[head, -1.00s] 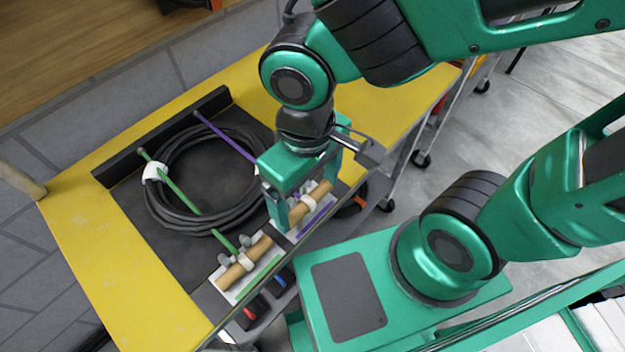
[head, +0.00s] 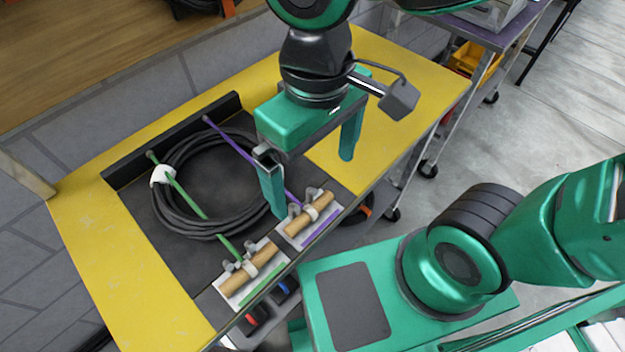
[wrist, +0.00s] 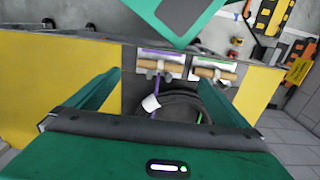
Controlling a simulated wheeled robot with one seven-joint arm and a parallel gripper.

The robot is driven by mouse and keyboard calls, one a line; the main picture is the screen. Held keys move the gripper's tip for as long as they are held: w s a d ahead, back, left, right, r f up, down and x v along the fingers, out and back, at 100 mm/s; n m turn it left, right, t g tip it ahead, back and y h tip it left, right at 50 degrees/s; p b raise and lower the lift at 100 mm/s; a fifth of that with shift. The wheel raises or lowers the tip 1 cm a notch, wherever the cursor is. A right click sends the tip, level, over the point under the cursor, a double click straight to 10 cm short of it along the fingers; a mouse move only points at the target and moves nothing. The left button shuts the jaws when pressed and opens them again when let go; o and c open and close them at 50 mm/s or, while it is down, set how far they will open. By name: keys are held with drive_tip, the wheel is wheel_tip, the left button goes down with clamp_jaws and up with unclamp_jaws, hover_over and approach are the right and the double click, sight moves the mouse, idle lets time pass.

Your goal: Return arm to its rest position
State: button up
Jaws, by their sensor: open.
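My gripper (head: 313,180) is open and empty, held above the yellow-topped cart (head: 75,220) with its fingers pointing down. In the head view it is over the right part of the dark mat, clear of the wooden handles. The gripper's two fingers also frame the wrist view (wrist: 160,100). Below it a wooden handle (head: 308,214) lies on a white holder with a purple stripe. A second wooden handle (head: 247,270) lies on a holder with a green stripe. My arm's upper links run out of the top of the head view.
A coiled black cable (head: 165,215) lies on the mat, crossed by a green rod (head: 188,190) and a purple rod (head: 235,145). A black bar (head: 175,137) stands along the mat's back. A wheeled cart (head: 490,35) stands at upper right. Open floor (head: 520,120) lies to the right.

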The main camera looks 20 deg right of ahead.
wheel_tip(320, 180, up, 2)
idle(0.5)
drive_tip(key=w+d+f+m, duration=0.1)
drive_tip(key=w+d+m, duration=0.25)
drive_tip(key=d, duration=0.35)
drive_tip(key=w+d+f+m, duration=0.15)
drive_tip(key=w+d, duration=0.25)
drive_tip(key=d, duration=0.4)
drive_tip(key=s+d+f+m, duration=0.1)
drive_tip(key=s+d+m, duration=0.1)
drive_tip(key=d, duration=0.6)
drive_tip(key=s+d+f+m, duration=0.2)
drive_tip(key=d+m, duration=0.3)
drive_tip(key=d, duration=0.4)
drive_tip(key=shift+s+d+m, duration=0.15)
drive_tip(key=shift+s+m, duration=0.15)
drive_tip(key=shift+s, duration=0.55)
drive_tip(key=shift+f, duration=0.1)
